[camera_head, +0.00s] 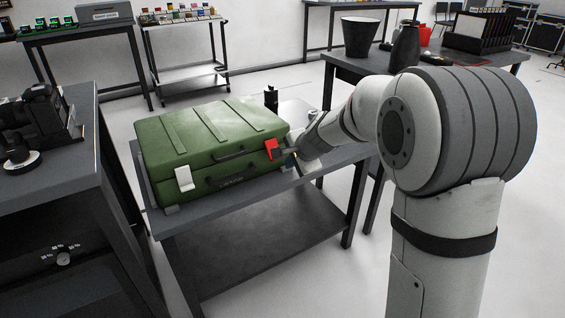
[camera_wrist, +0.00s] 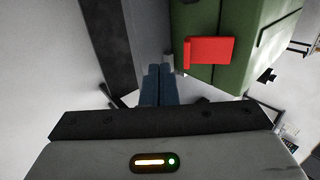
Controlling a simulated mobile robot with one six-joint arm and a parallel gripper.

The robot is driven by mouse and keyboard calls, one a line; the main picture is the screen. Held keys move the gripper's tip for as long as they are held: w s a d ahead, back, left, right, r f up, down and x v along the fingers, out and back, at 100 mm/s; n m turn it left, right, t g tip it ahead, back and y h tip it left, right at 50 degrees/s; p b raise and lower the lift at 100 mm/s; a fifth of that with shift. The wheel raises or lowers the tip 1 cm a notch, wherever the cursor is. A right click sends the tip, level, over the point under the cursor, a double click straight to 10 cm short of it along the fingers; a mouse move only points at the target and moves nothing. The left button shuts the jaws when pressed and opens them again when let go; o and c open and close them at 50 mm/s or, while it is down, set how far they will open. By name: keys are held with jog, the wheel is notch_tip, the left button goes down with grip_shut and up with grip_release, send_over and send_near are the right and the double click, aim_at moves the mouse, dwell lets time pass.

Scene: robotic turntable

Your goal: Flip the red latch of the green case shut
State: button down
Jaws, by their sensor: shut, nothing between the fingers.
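The green case (camera_head: 215,140) lies with its lid down on a grey table. Its red latch (camera_head: 272,149) is on the front face, near the right end. In the wrist view the red latch (camera_wrist: 208,50) looks like a plate standing out from the green case (camera_wrist: 240,20), with a bent edge. My gripper (camera_head: 288,152) is beside the latch, to its right in the head view. In the wrist view my gripper (camera_wrist: 160,70) is shut and empty, with its tips left of and slightly below the latch. I cannot tell whether they touch the case.
The grey table (camera_head: 240,195) has a narrow bare strip before the case. A dark cabinet with a camera (camera_head: 42,105) stands at left. Another table (camera_head: 345,68) with a black bin (camera_head: 359,36) stands behind my arm.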

jog(key=s+d+r+p, duration=0.1)
jog(key=s+d+r, duration=0.2)
jog(key=s, duration=0.2)
jog(key=shift+s+d+r, duration=0.25)
jog(key=shift+s+r, duration=0.05)
jog(key=s+d+f+n+g+h, duration=0.1)
jog(key=s+d+n+g, duration=0.1)
jog(key=s, duration=0.7)
jog(key=s+d+f+n+g+h, duration=0.1)
jog(key=s+d+n, duration=0.3)
jog(key=s, duration=0.5)
jog(key=s+d+f+n+g+h, duration=0.2)
jog(key=s+d+n, duration=0.2)
jog(key=s, duration=0.5)
jog(key=shift+n+g, duration=0.3)
jog(key=shift+n, duration=0.5)
